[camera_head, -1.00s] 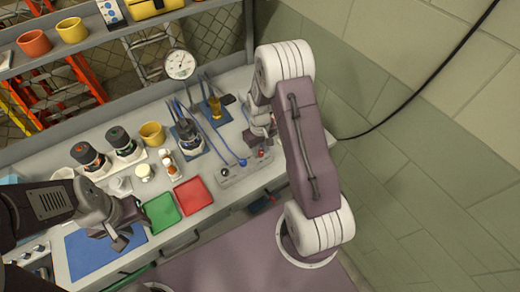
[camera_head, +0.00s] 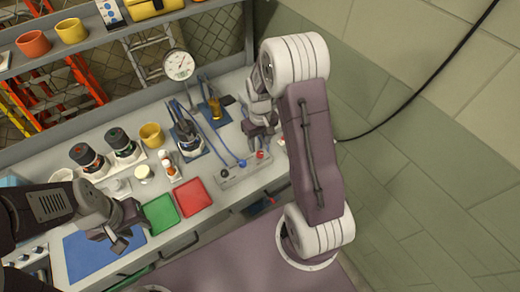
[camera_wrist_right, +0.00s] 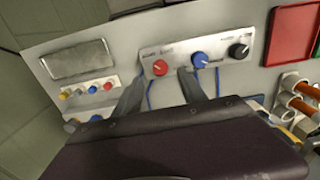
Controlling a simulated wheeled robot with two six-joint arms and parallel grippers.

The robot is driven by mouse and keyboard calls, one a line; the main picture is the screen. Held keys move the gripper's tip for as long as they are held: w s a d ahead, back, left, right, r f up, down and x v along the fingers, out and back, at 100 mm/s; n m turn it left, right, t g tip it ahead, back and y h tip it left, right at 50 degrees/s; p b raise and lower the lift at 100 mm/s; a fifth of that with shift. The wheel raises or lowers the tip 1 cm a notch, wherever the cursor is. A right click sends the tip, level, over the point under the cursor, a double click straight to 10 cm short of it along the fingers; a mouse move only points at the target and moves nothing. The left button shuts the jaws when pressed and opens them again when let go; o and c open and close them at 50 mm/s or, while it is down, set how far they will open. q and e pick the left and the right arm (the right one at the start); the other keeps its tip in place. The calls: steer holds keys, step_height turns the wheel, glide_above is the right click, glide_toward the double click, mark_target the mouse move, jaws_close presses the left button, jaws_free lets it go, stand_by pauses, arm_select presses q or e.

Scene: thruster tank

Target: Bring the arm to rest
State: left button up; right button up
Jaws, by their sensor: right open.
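My right arm (camera_head: 312,150) reaches over the right part of the workbench. Its gripper (camera_head: 262,135) hangs near the back of a small grey control panel (camera_head: 245,172) and is partly hidden by the arm. In the right wrist view, the right gripper (camera_wrist_right: 163,82) has its two fingers apart with nothing between them. The panel (camera_wrist_right: 180,62) with red, blue and black knobs shows beyond the fingertips. My left gripper (camera_head: 122,232) is above the blue mat (camera_head: 85,260) at the left front, and its jaw opening is unclear.
A green tray (camera_head: 161,213) and a red tray (camera_head: 193,196) lie mid-bench. A pressure gauge (camera_head: 179,65), a yellow cup (camera_head: 152,135) and black-capped jars (camera_head: 122,142) stand behind. A shelf (camera_head: 90,40) crosses above.

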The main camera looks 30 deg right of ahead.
step_height(320, 180, up, 4)
steer(key=shift+f, duration=0.2)
stand_by(0.3)
steer(key=s+a+r, duration=0.1)
steer(key=s+a, duration=0.2)
steer(key=s, duration=0.3)
steer(key=s+a+r+m+t, duration=0.1)
steer(key=s+a, duration=0.3)
steer(key=s, duration=0.3)
steer(key=shift+a+r, duration=0.3)
steer(key=shift+w, duration=0.1)
